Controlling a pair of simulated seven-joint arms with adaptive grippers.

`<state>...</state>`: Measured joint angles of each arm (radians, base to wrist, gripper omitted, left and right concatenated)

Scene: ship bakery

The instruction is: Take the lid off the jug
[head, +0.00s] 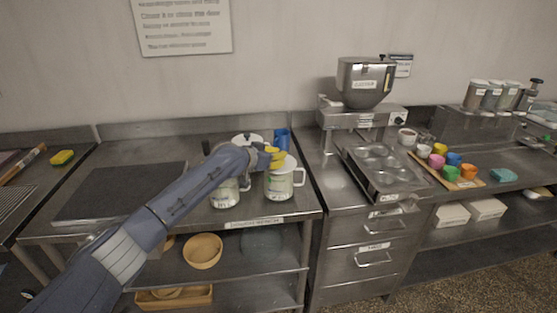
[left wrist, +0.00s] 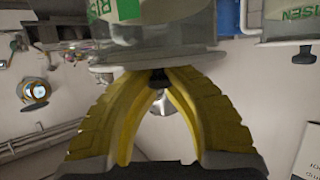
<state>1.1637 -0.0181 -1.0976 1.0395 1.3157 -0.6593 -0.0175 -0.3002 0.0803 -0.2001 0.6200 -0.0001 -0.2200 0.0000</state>
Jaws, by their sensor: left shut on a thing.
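A pale jug (head: 279,186) with a green-marked label and a handle on its right stands near the front right of the left steel counter. My left gripper (head: 276,156) is just above it, with its yellow fingers at the top of the jug. In the left wrist view, my left gripper (left wrist: 160,78) is shut on the dark knob of a pale round lid (left wrist: 120,74). The jug (left wrist: 170,25) shows upside down right beside the lid. I cannot tell whether the lid still rests on the rim. My right gripper is out of view.
A second jug (head: 226,194) stands close on the left, partly behind my arm. A white-lidded pot (head: 247,139) and a blue cup (head: 282,137) stand behind. A dark flat board (head: 110,192) lies left. A muffin tin (head: 375,160) lies right.

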